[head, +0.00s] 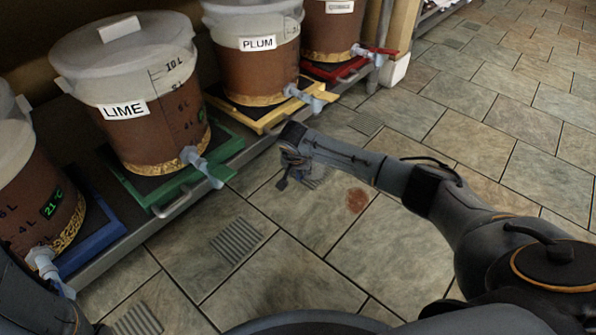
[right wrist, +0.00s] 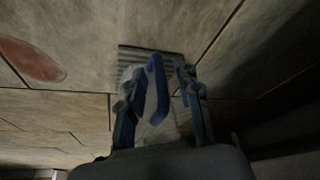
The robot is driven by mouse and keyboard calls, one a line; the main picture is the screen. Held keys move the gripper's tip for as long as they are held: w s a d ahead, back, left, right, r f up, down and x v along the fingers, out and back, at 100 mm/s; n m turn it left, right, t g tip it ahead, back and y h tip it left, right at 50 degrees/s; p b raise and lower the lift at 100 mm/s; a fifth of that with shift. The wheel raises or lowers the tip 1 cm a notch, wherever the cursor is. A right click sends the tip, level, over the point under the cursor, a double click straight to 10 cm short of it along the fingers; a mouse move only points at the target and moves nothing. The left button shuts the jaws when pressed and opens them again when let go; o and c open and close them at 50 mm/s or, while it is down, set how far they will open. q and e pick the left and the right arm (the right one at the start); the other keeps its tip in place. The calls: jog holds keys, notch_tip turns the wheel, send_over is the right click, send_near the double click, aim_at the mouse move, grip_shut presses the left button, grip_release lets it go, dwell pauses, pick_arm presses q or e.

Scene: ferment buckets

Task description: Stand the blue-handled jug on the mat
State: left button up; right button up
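My right gripper (head: 288,168) hangs over the tiled floor at the end of my right arm. In the right wrist view its two fingers (right wrist: 161,95) stand apart. A curved blue piece (right wrist: 157,90) shows between them, with room on its right side. It looks like the jug's handle, but the jug's body is not clear in either view, and I cannot tell whether a finger touches it. My left gripper is not in view.
Floor grates (head: 236,240) and a reddish stain (head: 357,200) lie near my arm.

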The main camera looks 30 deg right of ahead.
jog(key=p+v, duration=0.9)
jog(key=v, duration=0.3)
jog(key=shift+d, duration=0.1)
